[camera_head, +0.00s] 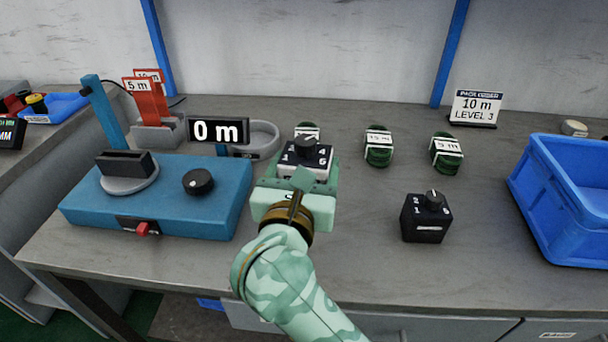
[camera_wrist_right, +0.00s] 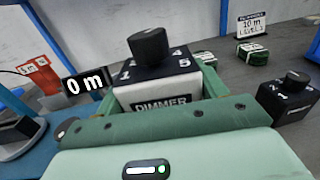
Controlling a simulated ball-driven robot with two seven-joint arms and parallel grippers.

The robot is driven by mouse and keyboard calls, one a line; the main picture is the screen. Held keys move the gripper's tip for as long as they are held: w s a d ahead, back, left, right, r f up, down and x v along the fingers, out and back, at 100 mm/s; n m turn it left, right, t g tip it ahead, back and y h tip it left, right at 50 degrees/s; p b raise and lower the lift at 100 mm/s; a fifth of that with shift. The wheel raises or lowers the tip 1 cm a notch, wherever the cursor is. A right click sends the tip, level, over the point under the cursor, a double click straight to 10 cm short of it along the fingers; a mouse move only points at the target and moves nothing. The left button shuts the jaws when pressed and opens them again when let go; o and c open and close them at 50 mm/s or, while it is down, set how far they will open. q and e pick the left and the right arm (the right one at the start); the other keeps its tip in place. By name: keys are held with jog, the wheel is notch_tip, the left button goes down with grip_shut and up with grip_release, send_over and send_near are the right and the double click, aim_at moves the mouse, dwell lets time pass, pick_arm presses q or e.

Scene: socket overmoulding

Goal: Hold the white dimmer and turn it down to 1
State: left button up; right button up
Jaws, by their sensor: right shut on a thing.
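The white dimmer (camera_head: 293,171) has a white body, a black numbered top and a round black knob (camera_head: 306,144). It stands upright at the middle of the bench. My right gripper (camera_head: 304,174) is shut on its body, one finger on each side. In the right wrist view the white dimmer (camera_wrist_right: 168,99) shows its DIMMER label between the fingers, and its knob (camera_wrist_right: 149,46) is clear of them. I cannot tell which number the knob points to. My left gripper is not in view.
A black dimmer (camera_head: 427,221) stands to the right. Several green coils lie behind, one partly hidden by the white dimmer. A blue machine (camera_head: 95,206) with a "0 m" display (camera_head: 218,131) is at left. A blue crate (camera_head: 560,190) is at right. The front right bench is clear.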

aim_at(307, 156)
pick_arm(q)
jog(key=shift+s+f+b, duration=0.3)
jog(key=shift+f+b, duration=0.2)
jog(key=shift+b, duration=0.05)
pick_arm(e)
jog(key=shift+w+d, duration=0.1)
jog(key=shift+w, duration=1.55)
jog(key=shift+f, duration=0.1)
jog(key=shift+f+b, duration=1.7)
jog(key=shift+f, duration=0.95)
jog(key=shift+f+b, duration=1.5)
jog(key=shift+f, duration=0.85)
jog(key=shift+f+b, duration=0.4)
jog(key=shift+f, duration=0.25)
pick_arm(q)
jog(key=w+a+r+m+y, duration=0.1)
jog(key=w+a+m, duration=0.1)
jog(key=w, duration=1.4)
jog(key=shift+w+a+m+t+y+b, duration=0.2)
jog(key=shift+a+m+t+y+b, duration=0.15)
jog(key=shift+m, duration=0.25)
pick_arm(e)
jog(key=shift+f, duration=0.5)
